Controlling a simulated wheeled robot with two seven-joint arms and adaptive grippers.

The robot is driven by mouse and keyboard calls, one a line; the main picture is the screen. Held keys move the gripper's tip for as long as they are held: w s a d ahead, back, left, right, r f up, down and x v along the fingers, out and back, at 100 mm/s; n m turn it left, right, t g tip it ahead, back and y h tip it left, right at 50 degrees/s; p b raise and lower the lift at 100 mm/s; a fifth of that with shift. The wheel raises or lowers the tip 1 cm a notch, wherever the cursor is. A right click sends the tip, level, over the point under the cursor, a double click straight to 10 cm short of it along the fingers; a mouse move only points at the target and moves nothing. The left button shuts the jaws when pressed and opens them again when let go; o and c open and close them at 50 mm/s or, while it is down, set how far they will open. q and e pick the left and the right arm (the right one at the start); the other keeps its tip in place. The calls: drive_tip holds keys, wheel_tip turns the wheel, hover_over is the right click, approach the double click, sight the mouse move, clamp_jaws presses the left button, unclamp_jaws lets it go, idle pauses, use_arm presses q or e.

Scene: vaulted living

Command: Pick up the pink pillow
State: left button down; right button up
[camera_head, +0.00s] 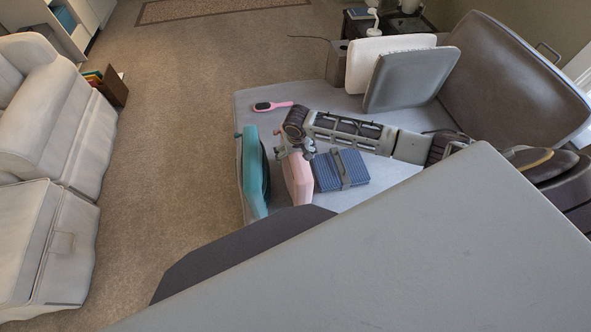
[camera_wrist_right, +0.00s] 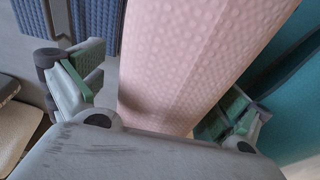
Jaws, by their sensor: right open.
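The pink pillow (camera_head: 298,182) stands on edge on the light grey seat, between a teal pillow (camera_head: 254,175) and a blue textured item (camera_head: 343,170). My right gripper (camera_head: 296,152) is at its upper end in the head view. In the right wrist view the dimpled pink pillow (camera_wrist_right: 185,65) lies between the two spread fingers of my right gripper (camera_wrist_right: 165,85), which is open. I cannot tell whether the fingers touch it. The pillow's lower end is hidden behind a dark panel in the head view. My left gripper is out of view.
A pink hairbrush (camera_head: 272,106) lies on the seat (camera_head: 310,97). A white pillow (camera_head: 385,55) and a grey pillow (camera_head: 412,80) lean at the back. A large grey surface (camera_head: 400,260) fills the front. A white sofa (camera_head: 50,130) stands left across open carpet (camera_head: 165,130).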

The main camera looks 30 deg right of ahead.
drive_tip(key=shift+f, duration=0.15)
idle(0.8)
drive_tip(key=c, duration=1.9)
drive_tip(key=shift+o, duration=0.2)
drive_tip(key=shift+r, duration=0.2)
wheel_tip(320, 180, up, 10)
drive_tip(key=shift+r+p, duration=0.1)
drive_tip(key=shift+p, duration=0.2)
